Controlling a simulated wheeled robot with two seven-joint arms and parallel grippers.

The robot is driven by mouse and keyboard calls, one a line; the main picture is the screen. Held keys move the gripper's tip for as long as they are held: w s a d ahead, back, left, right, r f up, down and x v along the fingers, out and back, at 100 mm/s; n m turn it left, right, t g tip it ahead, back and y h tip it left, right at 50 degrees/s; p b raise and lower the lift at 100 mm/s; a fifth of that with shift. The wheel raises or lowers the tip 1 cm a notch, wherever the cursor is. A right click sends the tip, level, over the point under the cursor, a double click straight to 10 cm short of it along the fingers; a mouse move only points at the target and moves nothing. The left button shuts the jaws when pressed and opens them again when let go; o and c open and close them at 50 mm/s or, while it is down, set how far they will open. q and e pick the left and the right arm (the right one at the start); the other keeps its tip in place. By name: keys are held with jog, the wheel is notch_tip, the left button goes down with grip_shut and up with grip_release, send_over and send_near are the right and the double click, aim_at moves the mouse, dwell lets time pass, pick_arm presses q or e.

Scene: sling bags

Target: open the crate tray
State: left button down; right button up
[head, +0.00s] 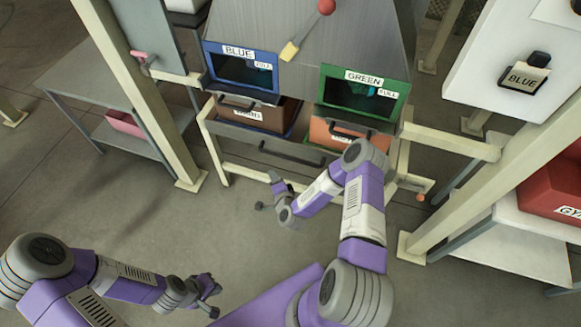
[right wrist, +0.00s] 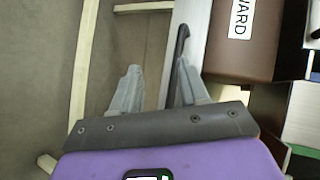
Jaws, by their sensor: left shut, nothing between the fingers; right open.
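The crate tray (head: 240,136) is a pale metal drawer under the blue and green bins, with a long black handle (head: 290,153) on its front. A brown crate (head: 284,113) and an orange-brown crate (head: 322,132) sit in it. My right gripper (head: 266,192) is open, low in front of the tray. In the right wrist view, the dark handle (right wrist: 181,48) shows in the gap between the open fingers (right wrist: 160,88), close to the right finger; contact cannot be told. My left gripper (head: 212,298) is shut and empty, low at the front, away from the tray.
A blue bin (head: 212,48) and a green bin (head: 400,100) stand above the tray. Cream posts (head: 150,100) flank the frame. A grey table (head: 85,85) stands at left and a red bin (head: 535,185) at right. The floor in front is clear.

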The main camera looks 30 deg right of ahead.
aim_at(290, 158)
pick_arm(q)
notch_tip(290, 158, down, 5)
jog(key=b, duration=0.4)
jog(key=shift+f, duration=0.1)
pick_arm(e)
jog(key=w+d+m+h, duration=0.1)
jog(key=w+d, duration=0.1)
jog(key=d, duration=0.1)
jog(key=w+d+f+m+h, duration=0.1)
jog(key=w+d+m+h, duration=0.1)
jog(key=d, duration=0.2)
jog(key=w+d+f+m+h, duration=0.1)
jog(key=w+d+m, duration=0.1)
jog(key=w+d, duration=0.1)
jog(key=shift+d+t+h, duration=0.3)
jog(key=shift+t, duration=0.1)
jog(key=shift+c, duration=0.3)
grip_shut()
